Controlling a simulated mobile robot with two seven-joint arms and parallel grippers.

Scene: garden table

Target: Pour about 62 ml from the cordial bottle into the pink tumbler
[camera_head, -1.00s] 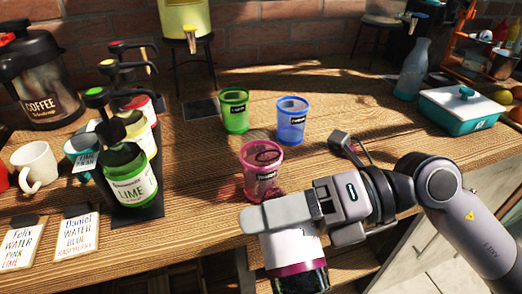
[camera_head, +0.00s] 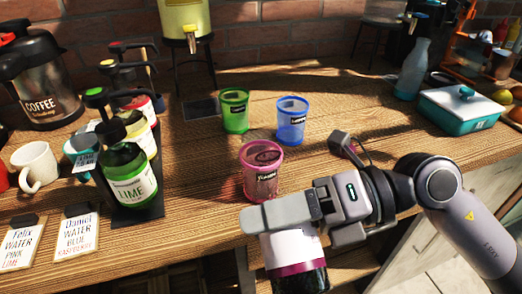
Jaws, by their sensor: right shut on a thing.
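The pink tumbler (camera_head: 261,172) stands upright near the table's front edge, its top open. My right gripper (camera_head: 280,214) is shut on a bottle (camera_head: 293,252) with a white label, a magenta band and a dark lower part. The bottle is just in front of the tumbler and apart from it, at the table's front edge. The gripper hides the bottle's upper part, and its mouth is not visible. I cannot tell the liquid level in the tumbler. My left gripper is not in view.
A green tumbler (camera_head: 235,111) and a blue tumbler (camera_head: 291,121) stand behind. Several pump bottles, including green lime (camera_head: 128,175), stand on a dark mat at left, near a white mug (camera_head: 36,166) and order cards (camera_head: 77,232). A teal box (camera_head: 460,110) is at right.

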